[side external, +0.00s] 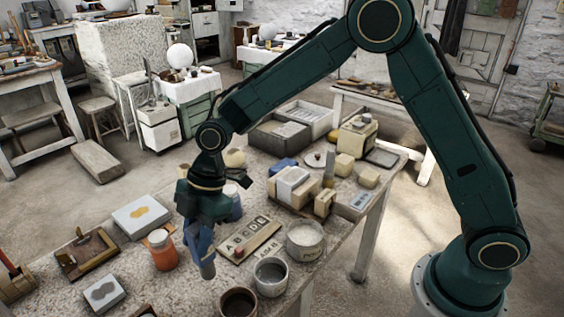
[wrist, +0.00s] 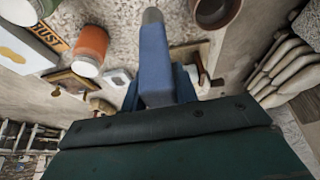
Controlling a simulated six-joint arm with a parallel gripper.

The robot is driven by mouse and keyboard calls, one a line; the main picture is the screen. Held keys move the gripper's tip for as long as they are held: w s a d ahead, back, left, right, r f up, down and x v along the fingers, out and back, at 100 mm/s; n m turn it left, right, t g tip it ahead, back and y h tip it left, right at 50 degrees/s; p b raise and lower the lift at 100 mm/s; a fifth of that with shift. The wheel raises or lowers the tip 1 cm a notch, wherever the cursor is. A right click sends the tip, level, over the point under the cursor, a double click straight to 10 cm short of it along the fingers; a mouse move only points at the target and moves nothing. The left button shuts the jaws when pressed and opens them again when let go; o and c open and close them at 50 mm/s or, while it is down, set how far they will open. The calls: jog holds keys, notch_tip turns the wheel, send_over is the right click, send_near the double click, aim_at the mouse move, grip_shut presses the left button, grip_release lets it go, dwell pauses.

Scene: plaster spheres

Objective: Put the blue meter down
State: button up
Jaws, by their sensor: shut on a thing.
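The blue meter (side external: 203,250) is a long blue body with a grey end pointing down. My gripper (side external: 199,222) is shut on its upper part, over the near part of the worktable (side external: 190,283). In the wrist view the meter (wrist: 155,55) stretches away from my gripper (wrist: 157,97), its grey end toward the top. The meter looks close to upright in the side view. I cannot tell whether its lower end touches the table. The jaws hide its upper end.
An orange jar (side external: 162,250) stands left of the meter. A grey-rimmed pot (side external: 270,277) and a dark brown pot (side external: 238,302) stand to its right. A letter board (side external: 249,240) lies behind. A white box (side external: 142,216) and a wooden tray (side external: 88,256) lie farther left.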

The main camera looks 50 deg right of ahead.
aim_at(198, 266)
jog(key=shift+f, duration=2.3)
jog(key=o, duration=1.1)
jog(key=shift+c, duration=0.2)
jog(key=v, duration=1.2)
jog(key=shift+d+r, duration=0.1)
jog(key=shift+r, duration=0.15)
